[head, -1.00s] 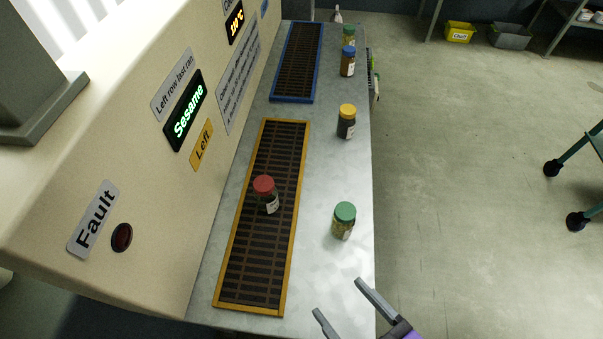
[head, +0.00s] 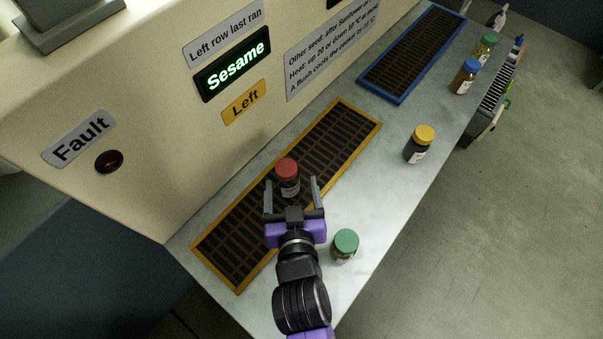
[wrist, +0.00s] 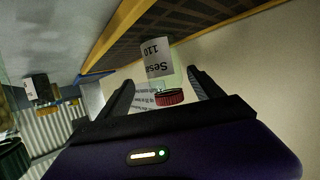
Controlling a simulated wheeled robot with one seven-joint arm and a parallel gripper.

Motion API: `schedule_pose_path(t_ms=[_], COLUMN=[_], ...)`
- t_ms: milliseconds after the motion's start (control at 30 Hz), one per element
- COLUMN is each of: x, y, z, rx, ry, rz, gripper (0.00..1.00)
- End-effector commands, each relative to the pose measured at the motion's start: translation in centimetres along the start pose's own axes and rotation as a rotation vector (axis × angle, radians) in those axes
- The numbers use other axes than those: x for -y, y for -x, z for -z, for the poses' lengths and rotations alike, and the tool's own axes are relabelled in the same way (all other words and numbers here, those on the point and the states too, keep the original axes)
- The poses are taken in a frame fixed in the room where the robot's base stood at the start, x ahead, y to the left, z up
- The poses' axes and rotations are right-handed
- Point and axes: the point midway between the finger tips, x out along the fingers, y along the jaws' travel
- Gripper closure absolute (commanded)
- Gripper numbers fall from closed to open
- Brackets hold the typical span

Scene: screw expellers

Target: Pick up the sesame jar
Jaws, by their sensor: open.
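My gripper (head: 292,188) is open just in front of the jar, one finger on each side. The jar appears between the fingertips or slightly beyond them, and I see no clear contact. The wrist view also shows both fingers (wrist: 160,85) flanking the jar.
A green-lidded jar (head: 345,246) stands close to the right of my gripper. A yellow-lidded jar (head: 419,146) and a blue-lidded jar (head: 465,77) stand farther along the metal shelf (head: 385,195). The sloped machine panel (head: 150,150) rises left of the grate.

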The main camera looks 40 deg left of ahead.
Motion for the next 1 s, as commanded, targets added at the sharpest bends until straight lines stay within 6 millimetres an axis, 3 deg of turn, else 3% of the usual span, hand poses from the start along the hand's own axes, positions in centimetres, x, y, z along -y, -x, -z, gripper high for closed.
schedule_pose_path(t_ms=[500,833,867,1000], x=[0.6,0.6,0.6,0.6], y=[-6.1,-6.8,-6.8,-6.8], z=[0.6,0.5,0.5,0.5], rx=[-0.001,-0.001,-0.001,-0.001], ry=[-0.001,-0.001,-0.001,-0.001], rz=[-0.002,-0.001,-0.001,-0.001], gripper=[0.24,0.24,0.26,0.54])
